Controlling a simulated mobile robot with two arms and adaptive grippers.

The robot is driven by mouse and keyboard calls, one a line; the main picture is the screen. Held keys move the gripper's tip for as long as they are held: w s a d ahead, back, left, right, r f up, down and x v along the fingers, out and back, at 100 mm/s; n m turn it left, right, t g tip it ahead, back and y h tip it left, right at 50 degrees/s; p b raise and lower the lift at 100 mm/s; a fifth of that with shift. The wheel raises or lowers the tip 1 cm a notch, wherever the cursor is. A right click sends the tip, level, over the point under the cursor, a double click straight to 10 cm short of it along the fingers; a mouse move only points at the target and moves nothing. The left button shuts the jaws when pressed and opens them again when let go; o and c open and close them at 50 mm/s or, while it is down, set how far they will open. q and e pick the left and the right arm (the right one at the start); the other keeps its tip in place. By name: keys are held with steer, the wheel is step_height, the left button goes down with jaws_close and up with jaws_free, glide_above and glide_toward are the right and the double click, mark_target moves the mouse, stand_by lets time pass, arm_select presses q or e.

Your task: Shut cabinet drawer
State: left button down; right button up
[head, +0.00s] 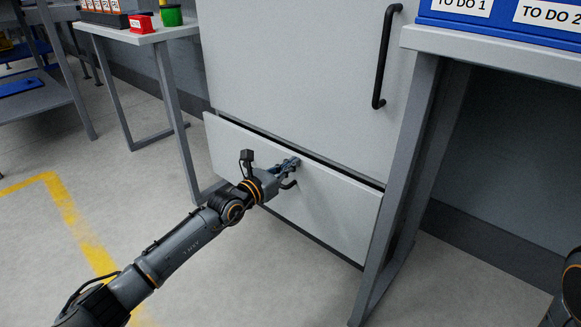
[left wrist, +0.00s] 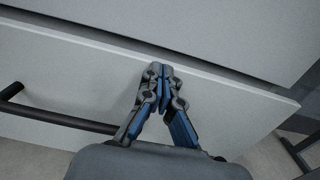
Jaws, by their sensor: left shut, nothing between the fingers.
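The white cabinet (head: 295,70) stands ahead, with its wide bottom drawer (head: 335,208) slightly open. A dark gap runs along the drawer's top edge, and its left end stands out from the body. The drawer front also fills much of the left wrist view (left wrist: 235,105). Its dark bar handle (left wrist: 60,118) is left of the fingers there and mostly hidden by my gripper in the head view. My left gripper (head: 293,163) is shut and empty, its fingertips (left wrist: 160,70) at the drawer front near the top edge. Whether they touch cannot be told. My right gripper is out of view.
A grey table (head: 423,37) with blue bins (head: 500,22) stands close on the right, its leg near the drawer's right end. A small table (head: 140,36) with red and green containers is at the left. The floor (head: 160,210) in front is clear.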

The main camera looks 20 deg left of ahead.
mark_target(300, 155)
arm_select(q)
steer(key=b+x, duration=0.2)
steer(key=x, duration=0.2)
steer(key=shift+w, duration=0.2)
steer(key=shift+a+r, duration=0.1)
steer(key=shift+r, duration=0.15)
